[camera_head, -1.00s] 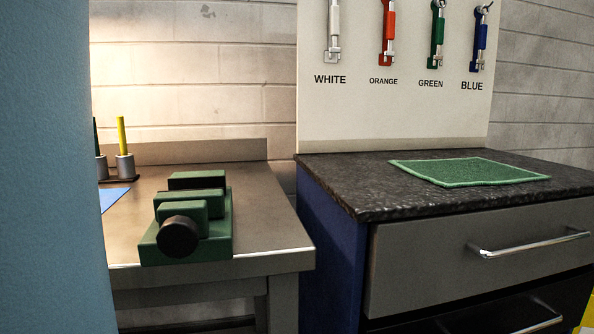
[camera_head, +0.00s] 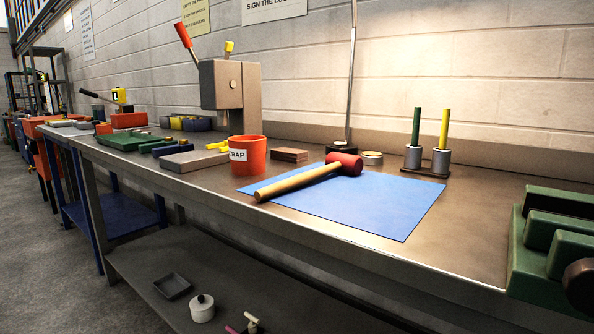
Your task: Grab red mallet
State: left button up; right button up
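The red mallet lies on a blue mat (camera_head: 390,205) on the metal workbench. Its red head (camera_head: 345,162) is at the mat's back edge, and its wooden handle (camera_head: 297,182) reaches toward the front left, with its end near the mat's left corner. Neither of my grippers is in view.
An orange scrap bin (camera_head: 248,156) stands left of the mat. A green vise (camera_head: 555,250) sits at the right. Green and yellow sticks stand in a holder (camera_head: 427,168) behind the mat. A grey press (camera_head: 230,90) stands further left. The bench's front edge is clear.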

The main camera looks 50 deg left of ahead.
aim_at(346, 165)
jog(key=u, duration=1.3)
jog(key=i+j, duration=0.25)
jog(key=j, duration=0.25)
